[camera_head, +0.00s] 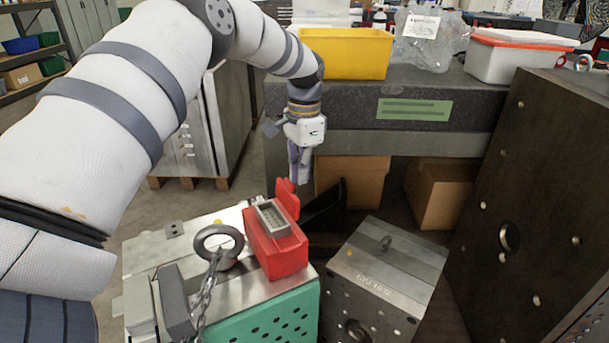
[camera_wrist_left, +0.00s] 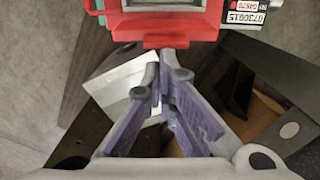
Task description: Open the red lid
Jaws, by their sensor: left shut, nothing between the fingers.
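A red box (camera_head: 276,255) sits on top of the metal mould base with the green side. A grey metal insert (camera_head: 272,217) shows in its top. A red flap (camera_head: 287,197), which looks like the lid, stands up at the box's far end. In the left wrist view a red frame with a lip (camera_wrist_left: 180,41) around a grey middle lies at the top edge. My left gripper (camera_head: 300,178) points down just above and beyond the flap. Its purple fingers (camera_wrist_left: 163,85) are closed together and empty, apart from the red parts. My right gripper is in neither view.
A lifting ring (camera_head: 219,246) with a chain (camera_head: 209,290) stands left of the box. Another mould block (camera_head: 380,275) is to the right. A dark workbench (camera_head: 340,104) with a yellow bin (camera_head: 345,53) is behind, and a tall dark plate (camera_head: 540,200) stands at right.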

